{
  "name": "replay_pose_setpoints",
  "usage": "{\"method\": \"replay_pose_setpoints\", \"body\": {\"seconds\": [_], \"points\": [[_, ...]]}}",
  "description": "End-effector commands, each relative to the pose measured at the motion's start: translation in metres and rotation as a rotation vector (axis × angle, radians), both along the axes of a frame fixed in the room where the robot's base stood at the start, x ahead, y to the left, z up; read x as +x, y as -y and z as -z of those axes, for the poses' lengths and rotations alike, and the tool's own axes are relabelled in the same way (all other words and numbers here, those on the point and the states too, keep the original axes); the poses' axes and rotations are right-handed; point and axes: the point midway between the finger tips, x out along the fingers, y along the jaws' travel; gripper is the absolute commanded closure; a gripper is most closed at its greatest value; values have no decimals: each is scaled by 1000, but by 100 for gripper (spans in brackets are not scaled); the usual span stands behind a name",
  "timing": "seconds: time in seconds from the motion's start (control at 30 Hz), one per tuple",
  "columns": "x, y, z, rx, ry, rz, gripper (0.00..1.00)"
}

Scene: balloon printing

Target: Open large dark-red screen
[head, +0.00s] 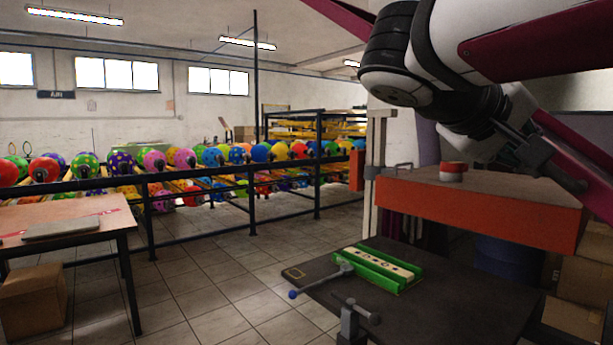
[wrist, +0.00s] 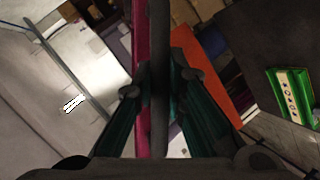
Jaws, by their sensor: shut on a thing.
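The large dark-red screen (head: 545,42) shows as dark-red frame bars at the upper right of the head view, tilted up over the press area. Its dark-red bar (wrist: 142,45) also runs upright in the wrist view, beside a dark grey bar. My gripper (wrist: 160,85) has its fingers on both sides of these bars and is shut on the screen. In the head view my arm hides much of the screen, and the fingertips are hard to make out.
Below is a dark table (head: 435,305) with a green holder (head: 378,268) and metal clamps. An orange-edged table (head: 480,209) with a tape roll (head: 453,172) stands behind. Balloons (head: 185,158) line a black railing at left. Boxes (head: 580,283) stand at right.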

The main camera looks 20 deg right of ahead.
Motion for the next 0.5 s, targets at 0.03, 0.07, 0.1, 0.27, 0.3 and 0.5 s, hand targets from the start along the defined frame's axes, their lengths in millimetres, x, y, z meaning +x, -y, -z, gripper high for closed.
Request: {"method": "replay_pose_setpoints", "body": {"seconds": [0.03,0.07,0.1,0.27,0.3,0.5], "points": [[-15,5,-25,9,33,3,100],[-21,8,-33,14,48,2,100],[-30,12,-45,23,69,3,100],[-65,26,-86,53,143,3,100],[-73,29,-95,61,161,3,100],[-108,44,-128,91,230,1,100]]}}
